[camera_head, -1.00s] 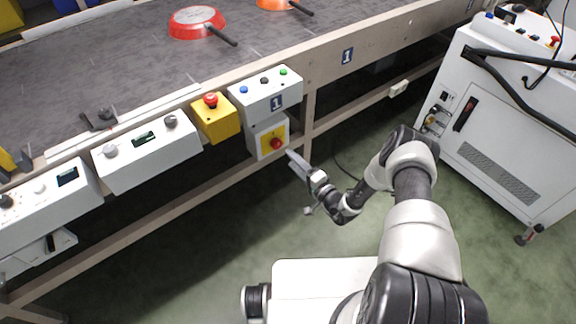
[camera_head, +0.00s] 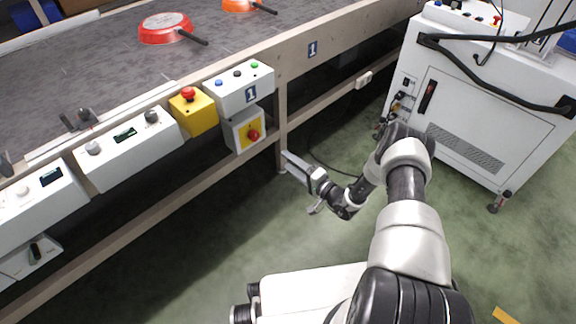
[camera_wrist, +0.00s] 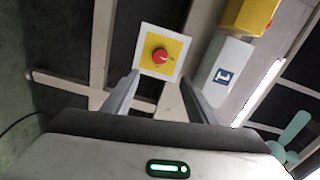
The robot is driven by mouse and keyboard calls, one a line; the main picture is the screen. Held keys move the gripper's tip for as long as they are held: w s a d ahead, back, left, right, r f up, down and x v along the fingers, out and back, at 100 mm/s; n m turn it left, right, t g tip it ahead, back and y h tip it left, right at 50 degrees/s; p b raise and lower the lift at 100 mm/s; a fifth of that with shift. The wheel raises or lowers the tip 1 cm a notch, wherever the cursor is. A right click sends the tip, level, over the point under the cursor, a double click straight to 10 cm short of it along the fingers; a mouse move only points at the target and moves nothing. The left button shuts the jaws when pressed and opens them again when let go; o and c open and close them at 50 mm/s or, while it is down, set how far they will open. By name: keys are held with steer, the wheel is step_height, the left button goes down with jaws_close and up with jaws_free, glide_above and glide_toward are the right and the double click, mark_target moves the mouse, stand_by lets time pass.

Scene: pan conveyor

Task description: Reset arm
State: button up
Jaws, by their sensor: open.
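My gripper (camera_head: 292,163) is in front of the conveyor frame, just right of the lower switch box and apart from it. In the wrist view its two fingers stand apart with nothing between them, so my gripper (camera_wrist: 162,88) is open and empty. Beyond the fingertips is the yellow-and-white box face with a red rotary switch (camera_wrist: 160,57). The red switch also shows in the head view (camera_head: 253,134).
The conveyor belt (camera_head: 95,65) carries a red pan (camera_head: 165,27) and an orange pan (camera_head: 238,5). Control boxes (camera_head: 130,148) and a yellow emergency-stop box (camera_head: 196,112) line its front. A white cabinet (camera_head: 480,105) stands right. Green floor (camera_head: 220,235) is open between.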

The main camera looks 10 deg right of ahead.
stand_by(0.5)
steer(key=a+r+n+g+y, duration=0.2)
steer(key=a+r+n+g, duration=0.15)
steer(key=r, duration=0.55)
steer(key=a+r+n+g+y, duration=0.2)
steer(key=a+r+g, duration=0.15)
steer(key=r, duration=0.45)
steer(key=s+a+r+n+g+h, duration=0.35)
steer(key=s+r+g, duration=0.25)
steer(key=s+r, duration=0.65)
steer(key=s+d+r+t+h, duration=0.2)
steer(key=s+d+r+h, duration=0.5)
steer(key=s, duration=0.4)
steer(key=s+d+r+t+h, duration=0.2)
steer(key=s+d+r+h, duration=0.2)
steer(key=s+d+r, duration=0.5)
step_height(320, 180, up, 25)
steer(key=s+a+p, duration=0.2)
steer(key=s+p, duration=0.1)
steer(key=p, duration=2.1)
